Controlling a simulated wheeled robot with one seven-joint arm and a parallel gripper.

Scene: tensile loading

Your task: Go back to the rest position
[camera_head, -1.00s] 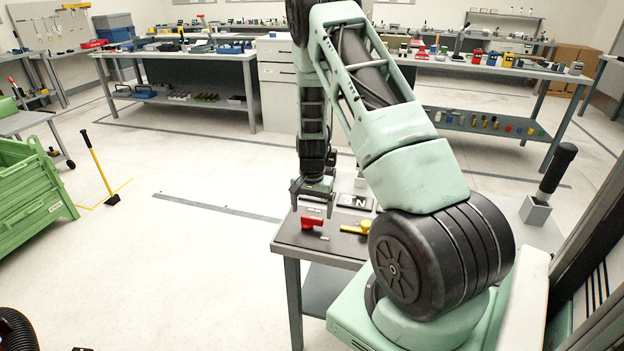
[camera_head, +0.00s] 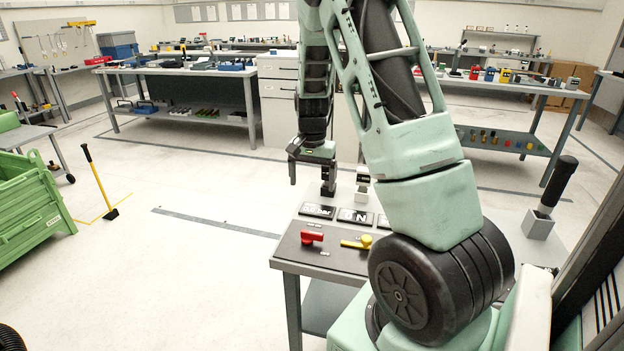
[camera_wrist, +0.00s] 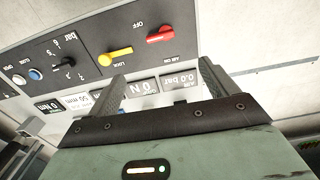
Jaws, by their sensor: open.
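My gripper (camera_head: 310,182) is open and empty, raised above and beyond the far side of the control table (camera_head: 287,262) in the head view. A red lever (camera_head: 311,237) and a yellow lever (camera_head: 357,241) are on the tabletop, apart from the gripper. The wrist view shows my gripper (camera_wrist: 162,75) with its two fingers spread and nothing between them. Beyond them are the red lever (camera_wrist: 160,35) by "OFF" and "AIR ON" and the yellow lever (camera_wrist: 115,56) by "LOCK".
The wrist view also shows a black knob (camera_wrist: 65,61) and several displays, one reading 0.0 bar (camera_wrist: 179,80). A grey holder with a black handle (camera_head: 556,185) stands right of my arm. A green bin (camera_head: 35,200) is at left. Open floor lies between bin and table.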

